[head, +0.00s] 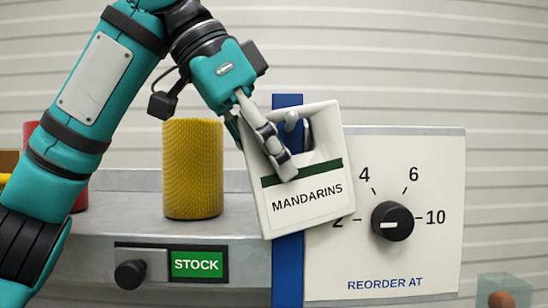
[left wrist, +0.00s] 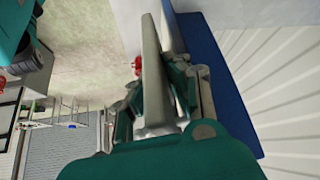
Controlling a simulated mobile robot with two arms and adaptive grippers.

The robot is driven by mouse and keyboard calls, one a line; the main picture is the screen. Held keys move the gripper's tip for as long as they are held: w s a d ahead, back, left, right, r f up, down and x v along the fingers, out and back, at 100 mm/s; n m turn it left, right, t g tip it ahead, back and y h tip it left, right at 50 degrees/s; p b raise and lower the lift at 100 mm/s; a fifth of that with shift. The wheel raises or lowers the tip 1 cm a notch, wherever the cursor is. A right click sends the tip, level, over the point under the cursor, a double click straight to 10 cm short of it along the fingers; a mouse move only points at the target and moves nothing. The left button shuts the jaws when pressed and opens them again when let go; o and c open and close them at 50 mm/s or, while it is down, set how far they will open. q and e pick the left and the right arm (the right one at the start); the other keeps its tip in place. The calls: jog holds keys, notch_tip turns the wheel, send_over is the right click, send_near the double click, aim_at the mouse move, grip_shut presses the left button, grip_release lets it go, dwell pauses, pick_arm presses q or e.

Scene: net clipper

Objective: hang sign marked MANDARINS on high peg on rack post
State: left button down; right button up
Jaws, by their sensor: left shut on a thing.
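The white MANDARINS sign (head: 308,205), with a dark green stripe and a cut-out near its top, is held tilted in front of the blue rack post (head: 287,275). My left gripper (head: 282,162) is shut on the sign at its upper left part, fingers lying over its face. A grey peg (head: 291,119) shows at the cut-out; I cannot tell whether it passes through it. In the left wrist view the sign (left wrist: 153,70) is edge-on between the fingers, beside the blue post (left wrist: 215,90). My right gripper is not in view.
A white REORDER AT panel with a black dial (head: 392,221) stands right of the post, partly behind the sign. A yellow roll (head: 193,170) stands on the grey shelf (head: 130,208). Below are a black knob (head: 130,273) and a green STOCK label (head: 196,264).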

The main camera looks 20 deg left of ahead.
pick_arm(q)
jog(key=c, duration=1.5)
grip_release()
jog(key=shift+o, duration=1.2)
jog(key=shift+s+d+r, duration=0.1)
jog(key=shift+s, duration=0.1)
jog(key=shift+w, duration=0.1)
